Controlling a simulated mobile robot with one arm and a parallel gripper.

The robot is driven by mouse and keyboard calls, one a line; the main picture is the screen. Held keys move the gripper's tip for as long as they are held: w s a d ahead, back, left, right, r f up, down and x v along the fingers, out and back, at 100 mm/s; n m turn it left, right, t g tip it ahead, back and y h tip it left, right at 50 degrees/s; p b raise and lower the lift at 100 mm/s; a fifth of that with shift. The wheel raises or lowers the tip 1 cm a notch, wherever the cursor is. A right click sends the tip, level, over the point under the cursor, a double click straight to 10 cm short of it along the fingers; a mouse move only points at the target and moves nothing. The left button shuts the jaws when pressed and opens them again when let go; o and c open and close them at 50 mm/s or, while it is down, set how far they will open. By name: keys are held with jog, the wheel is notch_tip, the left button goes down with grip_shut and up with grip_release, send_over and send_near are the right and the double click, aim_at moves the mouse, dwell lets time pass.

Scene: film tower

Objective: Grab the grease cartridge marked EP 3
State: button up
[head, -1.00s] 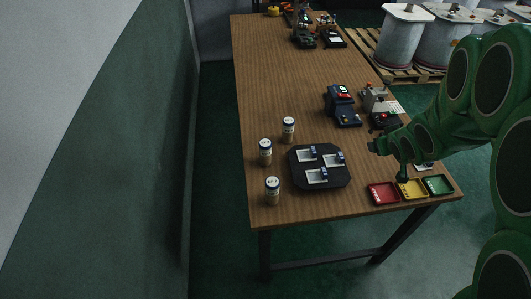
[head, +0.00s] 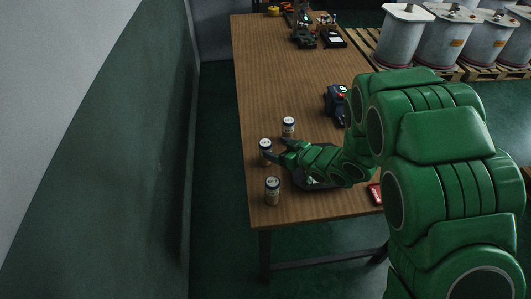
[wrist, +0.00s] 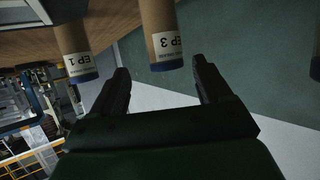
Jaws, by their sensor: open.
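The cartridge marked EP 3 (wrist: 164,34) shows in the wrist view as a tan tube with a white label and a blue end. It appears ahead of the gap between the two fingers. In the head view the middle standing cartridge (head: 265,151), in front of my gripper (head: 277,151), appears to be this one. My gripper is open and empty, its fingertips (wrist: 160,70) close to the cartridge; I cannot tell whether they reach around it. A cartridge marked EP 1 (wrist: 77,50) stands to the left in the wrist view.
Other cartridges stand at the far side (head: 288,126) and near side (head: 272,190) of the middle one. My arm mostly covers the dark tray and hides most of the coloured bins; a red bin (head: 376,194) partly shows. A blue device (head: 337,104) stands farther back.

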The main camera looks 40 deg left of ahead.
aim_at(271, 146)
jog(key=shift+s+r+x, duration=0.1)
jog(key=shift+s+x, duration=0.05)
jog(key=shift+x, duration=0.9)
jog(key=shift+s+r+x, duration=0.1)
jog(key=shift+x, duration=0.9)
jog(key=x, duration=0.3)
jog(key=shift+s+a, duration=0.1)
jog(key=shift+a, duration=0.4)
jog(key=c, duration=1.1)
